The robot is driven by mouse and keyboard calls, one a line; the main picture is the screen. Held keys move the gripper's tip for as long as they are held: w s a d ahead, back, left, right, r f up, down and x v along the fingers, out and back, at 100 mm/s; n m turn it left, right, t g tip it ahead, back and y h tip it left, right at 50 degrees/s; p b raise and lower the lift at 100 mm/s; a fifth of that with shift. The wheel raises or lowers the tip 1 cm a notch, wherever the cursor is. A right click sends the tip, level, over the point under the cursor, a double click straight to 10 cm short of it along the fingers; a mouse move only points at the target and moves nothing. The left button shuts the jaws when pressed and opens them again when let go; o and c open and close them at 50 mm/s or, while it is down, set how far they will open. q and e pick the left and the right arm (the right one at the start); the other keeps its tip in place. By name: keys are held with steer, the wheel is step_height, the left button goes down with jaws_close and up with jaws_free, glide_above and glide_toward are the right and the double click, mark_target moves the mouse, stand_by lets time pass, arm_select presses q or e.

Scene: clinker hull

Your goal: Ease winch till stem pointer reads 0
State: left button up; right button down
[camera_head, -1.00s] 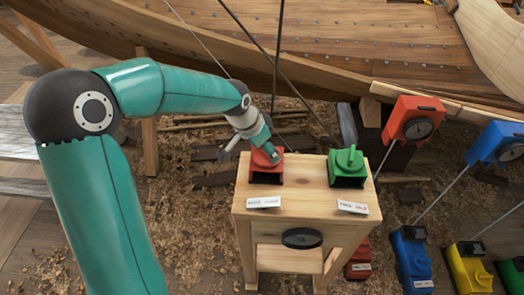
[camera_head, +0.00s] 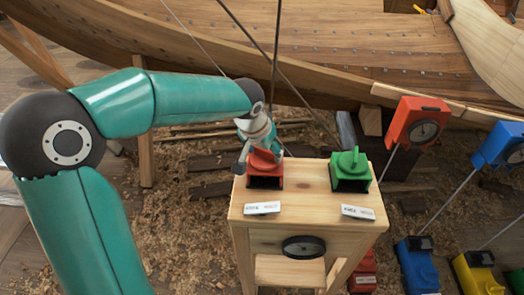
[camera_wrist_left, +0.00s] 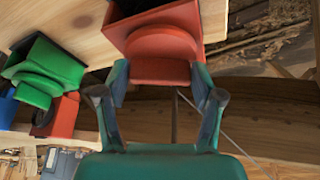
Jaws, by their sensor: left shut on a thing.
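A red winch (camera_head: 265,181) stands on the left of a wooden bench top. My left gripper (camera_head: 261,157) comes down on it from above. A green winch (camera_head: 350,173) stands to the right on the same bench, apart from the gripper. A dark round dial (camera_head: 304,247) is on the bench front; its reading is too small to tell. My right gripper is in neither view.
White label plates (camera_head: 262,208) lie before the winches, unreadable. A red dial box (camera_head: 416,123) and a blue one (camera_head: 500,147) stand on rods at the right. Coloured boxes (camera_head: 417,262) stand on the floor below. The wooden hull (camera_head: 330,60) runs behind; shavings cover the floor.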

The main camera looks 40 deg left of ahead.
arm_select(q)
steer(key=shift+w+r, duration=0.1)
steer(key=shift+r, duration=0.05)
steer(key=o, duration=1.1)
steer(key=shift+o, duration=0.2)
steer(key=v, duration=1.1)
steer(key=shift+s+r, duration=0.25)
steer(key=shift+r, duration=0.05)
steer(key=shift+c, duration=0.4)
